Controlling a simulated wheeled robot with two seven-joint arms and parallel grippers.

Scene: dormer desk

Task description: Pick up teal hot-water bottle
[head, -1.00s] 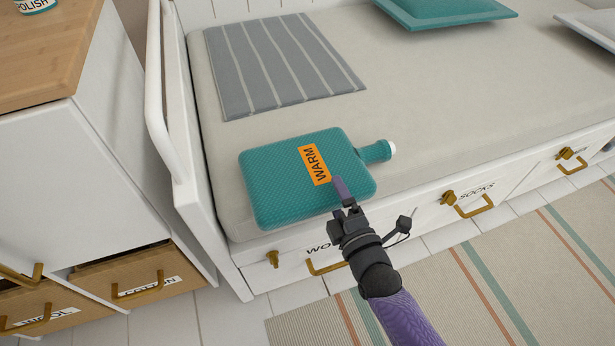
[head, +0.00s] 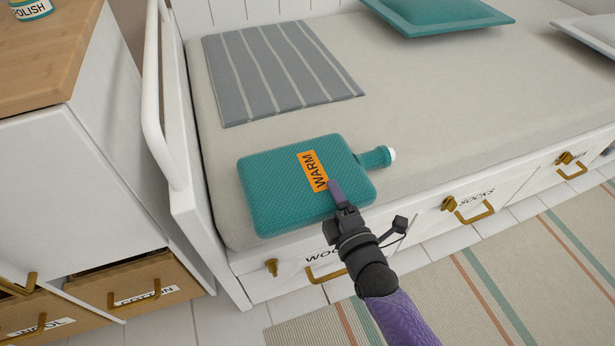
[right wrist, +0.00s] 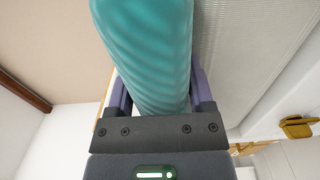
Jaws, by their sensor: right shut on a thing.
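The teal hot-water bottle (head: 280,195) lies flat near the front left corner of the bed's mattress (head: 420,110). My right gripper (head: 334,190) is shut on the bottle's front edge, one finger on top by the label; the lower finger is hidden. In the right wrist view the bottle (right wrist: 155,50) fills the space between both fingers. I cannot tell any gap between bottle and mattress. My left gripper is not in view.
A grey striped cloth (head: 280,70) lies behind the bottle, and a teal pillow (head: 435,12) at the back. A white bed rail (head: 158,120) stands left. Drawers with brass handles (head: 326,274) line the bed front. A striped rug (head: 470,290) covers the floor.

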